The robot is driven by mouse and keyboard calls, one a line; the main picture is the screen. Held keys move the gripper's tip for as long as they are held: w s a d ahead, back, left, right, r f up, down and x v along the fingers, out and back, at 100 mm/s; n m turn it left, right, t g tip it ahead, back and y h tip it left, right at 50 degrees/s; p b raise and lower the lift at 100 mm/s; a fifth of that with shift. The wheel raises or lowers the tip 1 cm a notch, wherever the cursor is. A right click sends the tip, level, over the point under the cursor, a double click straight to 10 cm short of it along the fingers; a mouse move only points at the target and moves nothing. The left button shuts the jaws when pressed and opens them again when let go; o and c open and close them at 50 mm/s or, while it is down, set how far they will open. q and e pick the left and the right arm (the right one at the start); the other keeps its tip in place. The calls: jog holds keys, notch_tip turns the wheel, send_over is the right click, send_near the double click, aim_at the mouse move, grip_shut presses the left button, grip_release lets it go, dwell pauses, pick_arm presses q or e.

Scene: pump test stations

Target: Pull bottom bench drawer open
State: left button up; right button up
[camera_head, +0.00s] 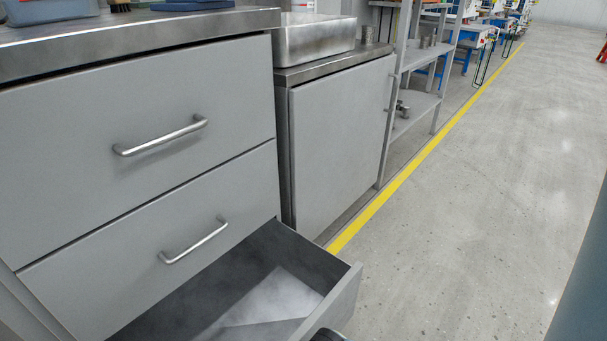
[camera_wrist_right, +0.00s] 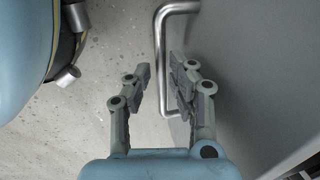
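The bottom bench drawer (camera_head: 345,295) stands pulled out of the grey bench in the head view, with its inside showing. A paler patch lies on its floor, and I cannot tell whether it is an object or light. In the right wrist view the drawer's grey front (camera_wrist_right: 245,75) is on the right, with its metal bar handle (camera_wrist_right: 160,45). My right gripper (camera_wrist_right: 162,72) is open. The bar shows between its two fingers, with gaps visible on both sides. Only a dark bit of what seems to be this gripper shows at the head view's bottom edge. My left gripper is not in view.
Two shut drawers with handles (camera_head: 160,138) (camera_head: 195,242) are above the open one. A closed cabinet (camera_head: 340,135) with a metal basin (camera_head: 315,40) stands beside the bench, then a shelf rack (camera_head: 425,65). The concrete floor (camera_head: 480,200) right of the yellow line (camera_head: 430,155) is clear.

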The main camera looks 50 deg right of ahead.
notch_tip(320, 180, up, 12)
jog(key=s, duration=0.2)
jog(key=shift+s, duration=0.15)
jog(key=shift+f, duration=0.15)
dwell(0.5)
